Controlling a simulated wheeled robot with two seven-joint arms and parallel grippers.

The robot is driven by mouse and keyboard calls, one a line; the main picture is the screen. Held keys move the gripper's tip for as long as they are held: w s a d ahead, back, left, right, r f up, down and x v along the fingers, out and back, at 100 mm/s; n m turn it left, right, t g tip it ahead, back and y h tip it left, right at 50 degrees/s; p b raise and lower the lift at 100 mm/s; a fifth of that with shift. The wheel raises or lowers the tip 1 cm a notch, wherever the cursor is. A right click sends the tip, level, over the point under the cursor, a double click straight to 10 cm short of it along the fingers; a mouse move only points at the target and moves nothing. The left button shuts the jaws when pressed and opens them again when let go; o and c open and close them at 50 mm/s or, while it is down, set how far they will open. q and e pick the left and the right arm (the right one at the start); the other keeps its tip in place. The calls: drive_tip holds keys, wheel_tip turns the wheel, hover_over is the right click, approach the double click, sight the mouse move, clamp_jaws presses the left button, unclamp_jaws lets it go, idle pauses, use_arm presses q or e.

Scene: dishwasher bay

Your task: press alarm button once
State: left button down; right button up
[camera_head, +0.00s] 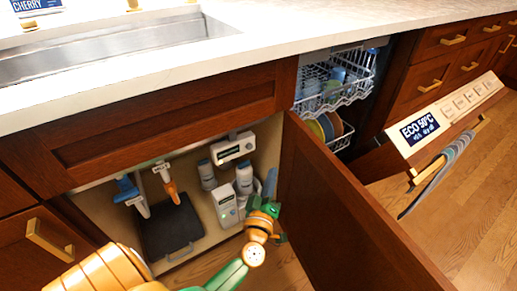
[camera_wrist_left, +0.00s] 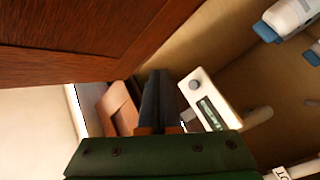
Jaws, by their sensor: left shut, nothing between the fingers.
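A white box with a display (camera_head: 226,205) stands on the cabinet floor under the sink. My left gripper (camera_head: 262,207) is inside the cabinet opening, just right of the box. In the left wrist view its dark fingers (camera_wrist_left: 158,77) are shut and empty. They show left of the button and seem apart from it. In the head view the fingertips are hard to make out. My right gripper is not in view.
The open wooden cabinet door (camera_head: 345,215) stands close to the right of my left gripper. Another white device (camera_head: 233,148) is on the cabinet's back wall, with bottles (camera_head: 244,179) below. A dark bin (camera_head: 171,228) stands left. The open dishwasher door (camera_head: 425,130) is farther right.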

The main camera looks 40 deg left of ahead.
sight(249, 147)
use_arm(q)
drive_tip(key=w+a+b, duration=0.1)
drive_tip(key=w+a, duration=0.2)
drive_tip(key=a, duration=0.5)
drive_tip(key=shift+r, duration=0.15)
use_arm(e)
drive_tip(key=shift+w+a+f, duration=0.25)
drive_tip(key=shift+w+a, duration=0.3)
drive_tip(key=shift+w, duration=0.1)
use_arm(q)
drive_tip(key=shift+a, duration=0.1)
idle(1.5)
drive_tip(key=shift+w+a, duration=0.2)
drive_tip(key=shift+a, duration=0.15)
drive_tip(key=shift+w+a, duration=0.15)
drive_tip(key=shift+a, duration=0.25)
idle(0.5)
drive_tip(key=shift+d, duration=0.1)
drive_tip(key=shift+s+d, duration=0.35)
drive_tip(key=shift+d, duration=0.35)
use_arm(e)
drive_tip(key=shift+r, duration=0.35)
